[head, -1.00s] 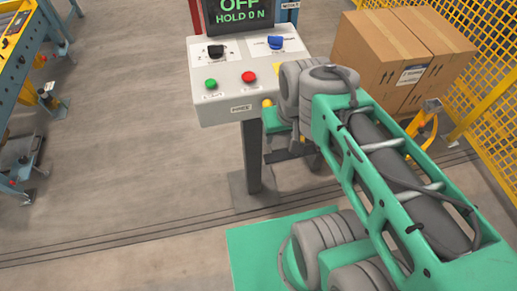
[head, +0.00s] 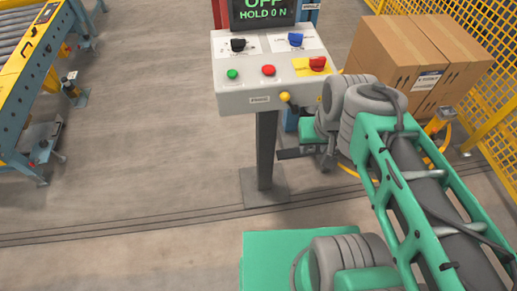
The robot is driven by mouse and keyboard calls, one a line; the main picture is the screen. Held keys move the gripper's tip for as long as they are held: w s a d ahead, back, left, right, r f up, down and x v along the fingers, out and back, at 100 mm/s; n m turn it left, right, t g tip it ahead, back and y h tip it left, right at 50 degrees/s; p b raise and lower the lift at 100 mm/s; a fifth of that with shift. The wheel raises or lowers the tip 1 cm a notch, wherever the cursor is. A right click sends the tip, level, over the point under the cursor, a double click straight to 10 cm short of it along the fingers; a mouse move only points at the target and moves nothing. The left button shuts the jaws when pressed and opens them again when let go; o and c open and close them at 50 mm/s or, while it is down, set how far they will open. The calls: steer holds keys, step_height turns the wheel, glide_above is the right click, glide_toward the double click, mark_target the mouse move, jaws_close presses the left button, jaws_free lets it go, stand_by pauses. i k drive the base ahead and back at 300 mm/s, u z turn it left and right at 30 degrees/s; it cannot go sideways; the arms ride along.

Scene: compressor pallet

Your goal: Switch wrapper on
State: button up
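The control box (head: 240,100) stands on a grey post in the head view. Its screen (head: 262,10) reads OFF and HOLD 0 N in green. On its face are a black knob (head: 238,45), a blue knob (head: 296,40), a green button (head: 232,74), a red button (head: 268,70) and a red switch (head: 317,64) on a yellow plate. A yellow knob (head: 285,96) sits on its front edge. My gripper (head: 292,153) shows only as a small dark part below the box's right side, apart from the buttons. My wrist hides most of it, so its opening is unclear.
Stacked cardboard boxes (head: 395,60) stand at the right, before yellow mesh fencing (head: 497,110). A blue roller conveyor (head: 45,75) is at the upper left. The floor left of the post (head: 265,150) is clear.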

mark_target(318, 64)
steer(key=z, duration=1.25)
steer(key=i, duration=0.6)
steer(key=u, duration=1.9)
